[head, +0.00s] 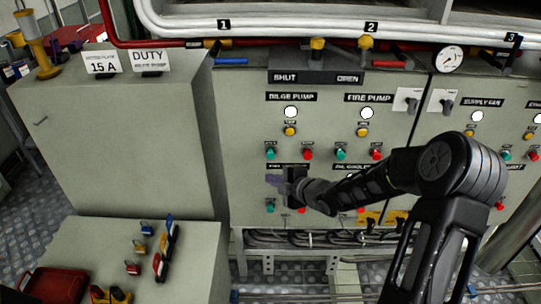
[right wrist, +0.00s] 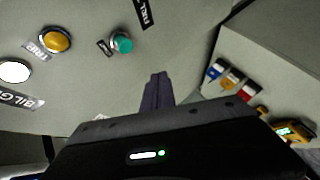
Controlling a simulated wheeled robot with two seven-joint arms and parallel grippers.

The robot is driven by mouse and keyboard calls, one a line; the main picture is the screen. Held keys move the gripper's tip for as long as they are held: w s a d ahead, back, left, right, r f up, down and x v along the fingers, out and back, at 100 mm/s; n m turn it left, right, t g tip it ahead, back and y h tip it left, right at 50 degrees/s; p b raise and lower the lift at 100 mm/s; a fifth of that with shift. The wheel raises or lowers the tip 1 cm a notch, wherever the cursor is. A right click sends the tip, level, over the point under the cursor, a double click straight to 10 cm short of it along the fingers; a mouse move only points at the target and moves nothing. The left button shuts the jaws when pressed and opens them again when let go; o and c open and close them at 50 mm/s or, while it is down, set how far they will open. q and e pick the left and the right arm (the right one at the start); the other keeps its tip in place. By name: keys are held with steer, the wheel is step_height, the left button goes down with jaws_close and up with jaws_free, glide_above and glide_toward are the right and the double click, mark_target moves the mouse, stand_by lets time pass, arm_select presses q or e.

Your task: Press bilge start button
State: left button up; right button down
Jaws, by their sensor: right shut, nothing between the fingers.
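The bilge pump start button is the green button (head: 271,154) at the lower left of the bilge pump group on the grey panel. A red button (head: 308,153) sits to its right. In the right wrist view the green button (right wrist: 122,43) shows up and to the left of my fingertips, with the panel turned over. My right gripper (head: 273,180) is shut and empty, just below the green button in the head view. The shut fingers (right wrist: 157,85) appear apart from the button. My left gripper is not in view.
Above the buttons are a yellow button (head: 290,131), a white lamp (head: 291,113) and the bilge pump label (head: 291,97). The fire pump group's green button (head: 340,155) is to the right. A grey cabinet (head: 120,140) stands left, with a low surface (head: 95,240) holding padlocks in front.

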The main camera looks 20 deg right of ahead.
mark_target(271, 154)
steer(key=w+d+p, duration=0.2)
steer(key=w+d, duration=0.1)
steer(key=w, duration=0.3)
stand_by(2.1)
steer(key=shift+w+d, duration=0.15)
steer(key=shift+w, duration=0.2)
